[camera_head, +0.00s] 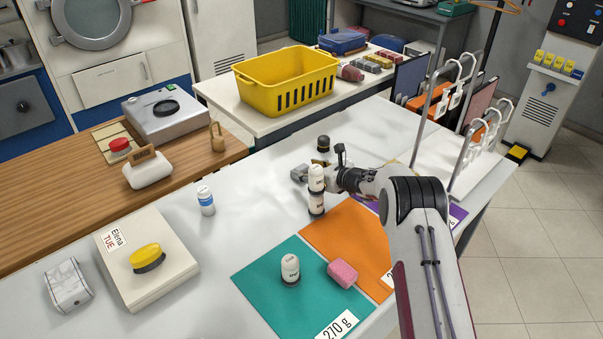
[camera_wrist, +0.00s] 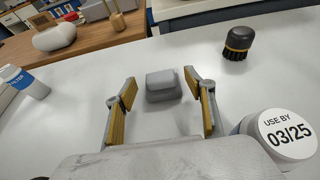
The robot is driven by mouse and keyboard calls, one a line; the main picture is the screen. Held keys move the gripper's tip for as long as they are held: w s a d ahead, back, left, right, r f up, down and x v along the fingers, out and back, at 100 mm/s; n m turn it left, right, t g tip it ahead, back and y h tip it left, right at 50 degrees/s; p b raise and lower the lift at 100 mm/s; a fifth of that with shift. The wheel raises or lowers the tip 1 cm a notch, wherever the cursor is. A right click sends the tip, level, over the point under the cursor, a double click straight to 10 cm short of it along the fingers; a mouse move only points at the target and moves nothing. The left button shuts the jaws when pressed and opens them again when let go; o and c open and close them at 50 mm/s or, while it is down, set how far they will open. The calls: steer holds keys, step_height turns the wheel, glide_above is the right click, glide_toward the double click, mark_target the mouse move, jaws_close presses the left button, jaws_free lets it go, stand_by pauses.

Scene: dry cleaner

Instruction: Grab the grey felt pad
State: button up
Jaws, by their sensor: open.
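The grey felt pad (camera_wrist: 163,87) is a small block with rounded edges, lying on the white table in the wrist view. My gripper (camera_wrist: 160,108) is open, with its yellow-lined fingers on the left and right of the pad's near side. The pad lies between and slightly beyond the fingers, with clear table showing on both sides; nothing is held. In the head view my gripper (camera_head: 308,170) is low over the table, partly hidden by a white-topped bottle, and I cannot clearly separate the pad from the fingers there.
A container marked USE BY 03/25 (camera_wrist: 287,134) stands close to the right finger. A black brush (camera_wrist: 243,42) stands farther right. A white bottle with a blue band (camera_head: 206,200) stands left. The teal mat (camera_head: 262,287) and orange mat (camera_head: 345,235) lie in front.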

steer(key=shift+x, duration=1.35)
steer(key=c, duration=1.2)
steer(key=shift+o, duration=0.2)
